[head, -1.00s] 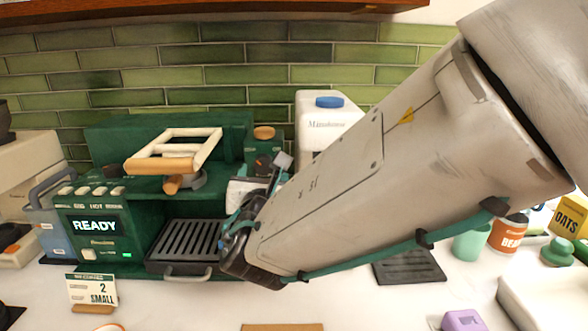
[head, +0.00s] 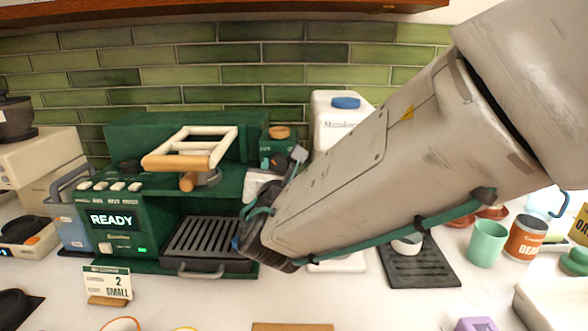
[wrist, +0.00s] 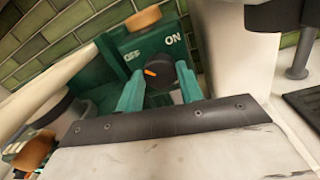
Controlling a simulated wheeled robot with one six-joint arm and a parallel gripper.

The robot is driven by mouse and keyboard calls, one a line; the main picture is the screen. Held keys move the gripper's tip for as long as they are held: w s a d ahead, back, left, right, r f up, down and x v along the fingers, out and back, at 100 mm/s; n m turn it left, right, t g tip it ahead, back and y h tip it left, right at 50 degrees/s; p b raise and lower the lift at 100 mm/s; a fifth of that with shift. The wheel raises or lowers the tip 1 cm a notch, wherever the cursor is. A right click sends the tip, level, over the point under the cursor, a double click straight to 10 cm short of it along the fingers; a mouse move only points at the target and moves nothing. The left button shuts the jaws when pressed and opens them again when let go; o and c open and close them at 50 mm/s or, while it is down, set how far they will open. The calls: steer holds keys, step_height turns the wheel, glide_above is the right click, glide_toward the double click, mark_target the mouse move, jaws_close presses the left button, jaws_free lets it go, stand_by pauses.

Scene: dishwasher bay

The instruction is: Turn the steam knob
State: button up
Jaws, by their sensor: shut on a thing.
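The steam knob (wrist: 165,77) is a round black knob with an orange mark on the green coffee machine, seen in the wrist view. It sits below the OFF and ON labels, and its mark points left, towards the OFF side. My gripper (wrist: 157,76) has one teal finger on each side of the knob and is shut on it. In the head view the green machine (head: 135,190) shows a READY display.
A white container with a blue cap (head: 346,103) stands just right of the machine. A wooden-handled lever (head: 180,162) is to the left. A black drip tray (head: 207,237) lies below. A dark mat (head: 420,272), a green cup (head: 487,243) and an orange can (head: 526,238) are to the right.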

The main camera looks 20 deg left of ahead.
steer(key=m, duration=0.9)
steer(key=shift+f+m+t, duration=0.1)
steer(key=shift+m+t, duration=0.2)
steer(key=shift+m, duration=0.1)
steer(key=m, duration=0.4)
steer(key=shift+m, duration=0.3)
steer(key=shift+f+m+h, duration=0.1)
steer(key=shift+m+h, duration=0.3)
steer(key=shift+m, duration=1.6)
steer(key=o, duration=1)
steer(key=shift+t, duration=0.3)
